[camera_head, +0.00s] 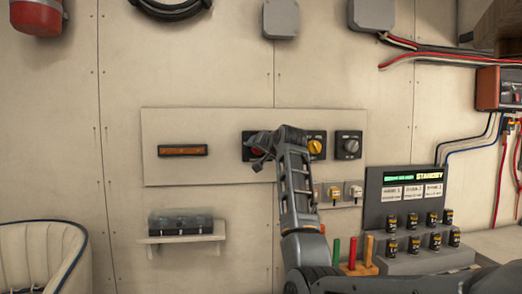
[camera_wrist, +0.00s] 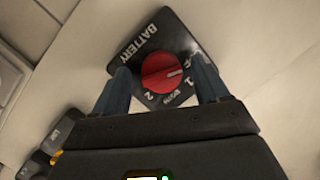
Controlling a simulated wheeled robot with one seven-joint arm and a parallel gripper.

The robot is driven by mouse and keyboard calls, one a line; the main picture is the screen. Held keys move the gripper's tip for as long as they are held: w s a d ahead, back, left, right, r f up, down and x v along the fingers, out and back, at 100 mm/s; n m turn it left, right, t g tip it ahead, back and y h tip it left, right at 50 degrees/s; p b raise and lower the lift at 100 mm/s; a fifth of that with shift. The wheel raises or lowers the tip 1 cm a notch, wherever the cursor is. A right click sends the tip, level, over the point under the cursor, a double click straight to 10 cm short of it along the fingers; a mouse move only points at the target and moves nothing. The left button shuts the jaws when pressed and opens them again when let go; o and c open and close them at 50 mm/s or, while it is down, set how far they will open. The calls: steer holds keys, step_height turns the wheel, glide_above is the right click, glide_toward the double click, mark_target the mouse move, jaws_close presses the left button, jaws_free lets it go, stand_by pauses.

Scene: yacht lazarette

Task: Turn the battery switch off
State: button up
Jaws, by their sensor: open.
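The battery switch is a red round knob (camera_wrist: 160,72) on a dark square plate (camera_wrist: 148,38) lettered BATTERY, seen in the wrist view. A white mark on the knob points right, near the "1" and a label partly hidden by a finger. "2" and another small label are also on the plate. My gripper (camera_wrist: 161,76) is open, with one finger on each side of the knob; I cannot tell whether they touch it. In the head view my gripper (camera_head: 262,142) covers much of the switch, and some red of the knob (camera_head: 257,151) shows.
Right of the switch are a yellow knob (camera_head: 316,147) and a grey knob (camera_head: 350,146), close to my arm. Below are small toggle switches (camera_head: 345,192), a lit display panel (camera_head: 410,180) and coloured handles (camera_head: 352,250). A shelf (camera_head: 182,238) is lower left.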

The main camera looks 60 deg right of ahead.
steer(key=shift+s+a, duration=0.1)
steer(key=b+v, duration=0.2)
steer(key=v, duration=0.5)
steer(key=shift+s+a, duration=0.2)
stand_by(0.4)
